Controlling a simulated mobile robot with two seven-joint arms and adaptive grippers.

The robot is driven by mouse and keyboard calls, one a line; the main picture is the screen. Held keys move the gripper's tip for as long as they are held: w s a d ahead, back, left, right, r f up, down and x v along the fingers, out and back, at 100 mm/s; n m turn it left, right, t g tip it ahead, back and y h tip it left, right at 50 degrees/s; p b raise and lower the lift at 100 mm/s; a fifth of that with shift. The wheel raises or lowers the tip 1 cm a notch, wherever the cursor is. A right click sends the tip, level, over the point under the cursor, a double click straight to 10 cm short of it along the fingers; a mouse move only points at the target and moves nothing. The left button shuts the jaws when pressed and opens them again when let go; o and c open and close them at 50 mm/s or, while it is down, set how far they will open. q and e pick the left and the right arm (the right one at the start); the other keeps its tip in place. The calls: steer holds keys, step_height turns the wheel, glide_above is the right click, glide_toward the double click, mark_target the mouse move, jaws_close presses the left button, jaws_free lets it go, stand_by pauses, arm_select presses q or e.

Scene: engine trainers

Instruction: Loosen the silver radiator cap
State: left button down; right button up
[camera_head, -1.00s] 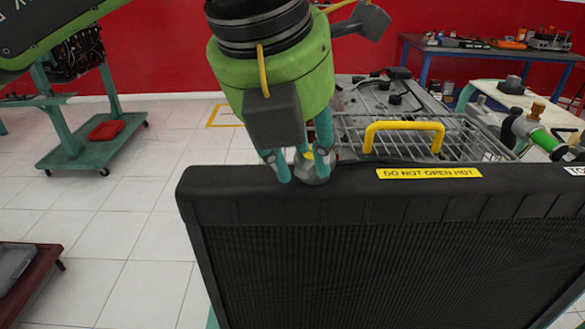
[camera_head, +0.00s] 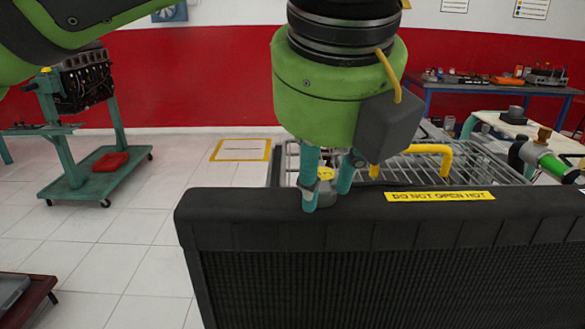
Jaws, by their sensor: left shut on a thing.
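The silver radiator cap (camera_head: 326,187) sits on top of the black radiator (camera_head: 240,213), near its left end. It is mostly hidden by my fingers, with a bit of yellow showing on its top. My left gripper (camera_head: 327,190) comes down from above, with its teal fingers shut around the cap. A yellow "DO NOT OPEN HOT" label (camera_head: 440,196) lies on the radiator's top to the right of the cap. My right gripper is not in view.
A wire rack with a yellow handle (camera_head: 446,160) stands behind the radiator. An engine on a teal stand (camera_head: 75,170) is at the left. A blue workbench with tools (camera_head: 480,86) is at the back right. Open tiled floor lies left of the radiator.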

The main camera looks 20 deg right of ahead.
arm_select(q)
steer(key=shift+s+d+f, duration=0.1)
steer(key=shift+s+f, duration=0.1)
steer(key=shift+f, duration=0.1)
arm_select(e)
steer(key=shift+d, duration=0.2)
arm_select(q)
steer(key=c, duration=1.1)
jaws_free()
steer(key=shift+o, duration=0.5)
steer(key=shift+d+r, duration=0.1)
steer(key=shift+w, duration=0.1)
steer(key=shift+r, duration=0.25)
steer(key=v, duration=1.1)
steer(key=shift+r, duration=0.3)
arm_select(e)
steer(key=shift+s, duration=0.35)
